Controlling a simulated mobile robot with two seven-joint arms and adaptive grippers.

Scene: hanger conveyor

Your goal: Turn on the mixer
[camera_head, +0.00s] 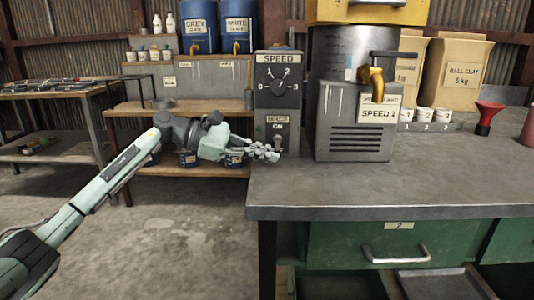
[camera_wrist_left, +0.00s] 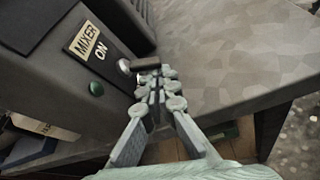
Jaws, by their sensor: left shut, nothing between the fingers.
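The grey control box (camera_head: 277,105) stands at the table's left end, with a SPEED dial (camera_head: 277,87) above and a MIXER ON label (camera_head: 277,122) below. In the left wrist view the MIXER ON label (camera_wrist_left: 87,40) shows beside a green round lamp or button (camera_wrist_left: 96,88) and a metal switch (camera_wrist_left: 123,66) with a dark bar end (camera_wrist_left: 147,63). The mixer (camera_head: 345,105) stands right of the box, marked SPEED 2. My left gripper (camera_head: 272,153) is shut and empty, its fingertips (camera_wrist_left: 155,82) close to the switch; contact cannot be told. My right gripper is out of view.
The grey tabletop (camera_head: 390,185) is clear in front of the mixer. Small white cups (camera_head: 424,119), clay bags (camera_head: 460,75) and a red funnel (camera_head: 487,117) stand at the back right. Shelves with blue drums (camera_head: 199,30) stand behind my left arm. An open drawer (camera_head: 440,283) is below.

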